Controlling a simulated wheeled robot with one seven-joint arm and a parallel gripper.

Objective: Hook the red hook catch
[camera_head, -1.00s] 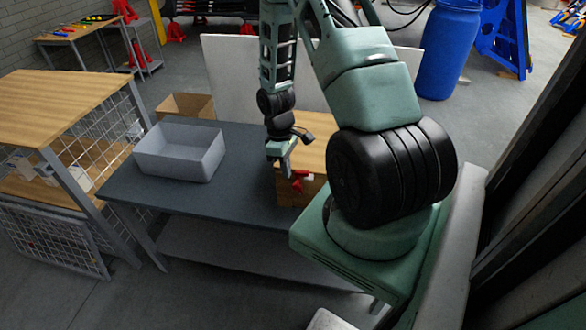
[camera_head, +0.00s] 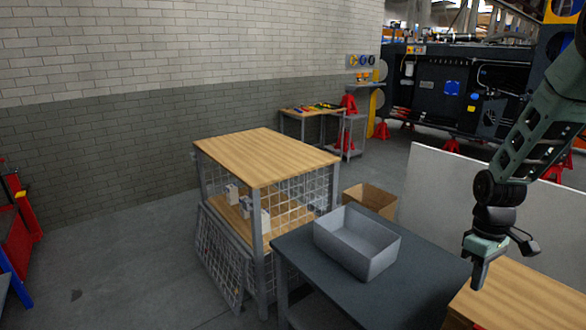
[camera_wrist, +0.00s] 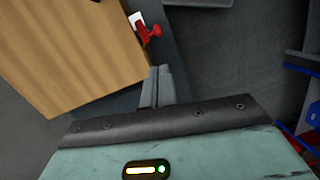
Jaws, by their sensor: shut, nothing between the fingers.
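The red hook catch (camera_wrist: 148,31) shows in the wrist view at the upper middle. It sits at the edge of a wooden box (camera_wrist: 75,45), beside a small white plate. My gripper (camera_wrist: 160,72) is shut and empty; its fingertips are a short way below the catch in the picture, apart from it. In the head view my gripper (camera_head: 478,286) points down at the left edge of the wooden box (camera_head: 525,300) on the dark table (camera_head: 385,300).
A grey open bin (camera_head: 357,245) stands on the table's left part. A wood-topped shelf with wire mesh sides (camera_head: 265,155) is to the left, and a cardboard box (camera_head: 370,198) is behind. A pale panel (camera_head: 440,195) stands behind the table. Bare tabletop lies between bin and wooden box.

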